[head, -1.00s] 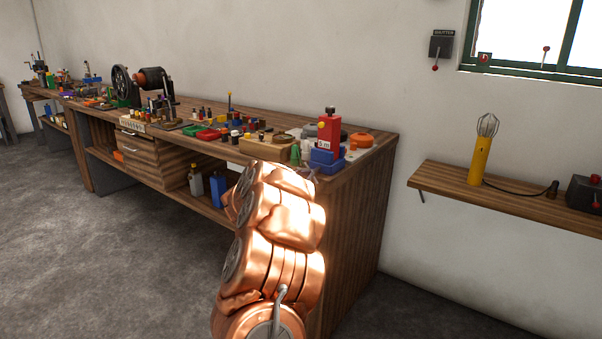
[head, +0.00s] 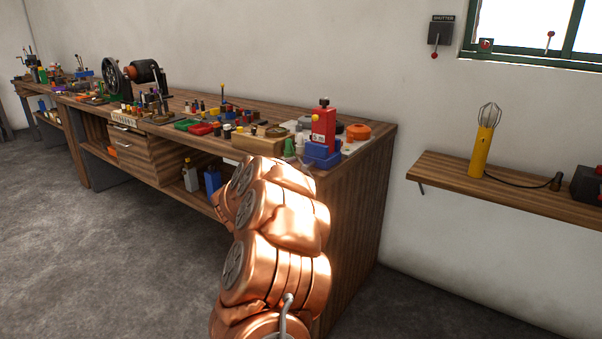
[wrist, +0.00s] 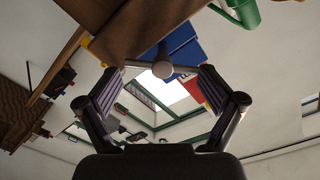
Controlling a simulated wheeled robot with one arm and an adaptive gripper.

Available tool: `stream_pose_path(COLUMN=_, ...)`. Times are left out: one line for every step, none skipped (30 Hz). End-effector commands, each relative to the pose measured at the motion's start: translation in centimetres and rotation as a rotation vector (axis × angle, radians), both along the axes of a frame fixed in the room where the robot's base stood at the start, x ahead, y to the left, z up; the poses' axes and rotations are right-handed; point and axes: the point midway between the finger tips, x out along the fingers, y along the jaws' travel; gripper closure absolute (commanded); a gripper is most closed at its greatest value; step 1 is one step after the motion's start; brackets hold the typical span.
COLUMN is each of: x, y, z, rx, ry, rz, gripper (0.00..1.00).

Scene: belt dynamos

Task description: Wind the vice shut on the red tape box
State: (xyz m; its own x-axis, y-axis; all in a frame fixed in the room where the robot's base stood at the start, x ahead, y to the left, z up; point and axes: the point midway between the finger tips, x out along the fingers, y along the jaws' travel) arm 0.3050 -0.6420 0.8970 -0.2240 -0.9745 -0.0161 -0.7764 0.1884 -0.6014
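The red tape box (head: 323,127) stands upright in the blue vice (head: 322,155) at the right end of the workbench. In the wrist view the blue vice body (wrist: 180,46) is just beyond my fingers, with a strip of red (wrist: 212,68) to its right. A grey round screw or handle end (wrist: 163,70) shows between my fingertips. My gripper (wrist: 161,75) is open, one finger on each side of that grey end, with visible gaps. In the head view my copper arm hides the gripper. Whether the vice jaws touch the box cannot be told.
Many small items crowd the workbench (head: 350,185) to the left. A wall shelf (head: 500,190) with a yellow lamp (head: 482,150) is at right. Grey floor is clear at left.

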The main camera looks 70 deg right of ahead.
Motion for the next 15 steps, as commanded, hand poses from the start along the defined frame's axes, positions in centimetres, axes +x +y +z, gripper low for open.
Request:
stream_pose_path(x=0.1, y=0.3, z=0.0, rx=0.0, ry=-0.001, rz=0.001, gripper=0.11)
stream_pose_path(x=0.2, y=0.5, z=0.0, rx=0.0, ry=-0.001, rz=0.001, gripper=0.11)
stream_pose_path(x=0.3, y=0.9, z=0.1, rx=0.0, ry=-0.002, rz=0.001, gripper=0.11)
stream_pose_path(x=0.4, y=1.2, z=0.1, rx=0.001, ry=-0.002, rz=0.002, gripper=0.11)
stream_pose_path(x=0.5, y=1.7, z=0.1, rx=0.001, ry=-0.003, rz=0.004, gripper=0.11)
stream_pose_path(x=0.7, y=2.3, z=0.1, rx=0.002, ry=-0.003, rz=0.005, gripper=0.11)
stream_pose_path(x=0.8, y=2.9, z=0.1, rx=0.002, ry=-0.003, rz=0.006, gripper=0.11)
stream_pose_path(x=1.0, y=3.5, z=0.1, rx=0.002, ry=-0.003, rz=0.005, gripper=0.11)
stream_pose_path(x=1.2, y=4.2, z=0.1, rx=0.001, ry=-0.001, rz=0.006, gripper=0.11)
stream_pose_path(x=1.3, y=4.8, z=0.1, rx=0.001, ry=-0.001, rz=0.007, gripper=0.11)
stream_pose_path(x=1.5, y=5.4, z=0.1, rx=0.001, ry=-0.001, rz=0.008, gripper=0.11)
stream_pose_path(x=1.6, y=6.1, z=0.1, rx=0.001, ry=-0.001, rz=0.006, gripper=0.11)
stream_pose_path(x=1.7, y=6.7, z=0.1, rx=0.001, ry=-0.001, rz=0.005, gripper=0.11)
stream_pose_path(x=1.8, y=7.3, z=0.1, rx=0.001, ry=-0.001, rz=0.005, gripper=0.11)
stream_pose_path(x=2.0, y=8.0, z=0.1, rx=0.003, ry=-0.002, rz=0.007, gripper=0.11)
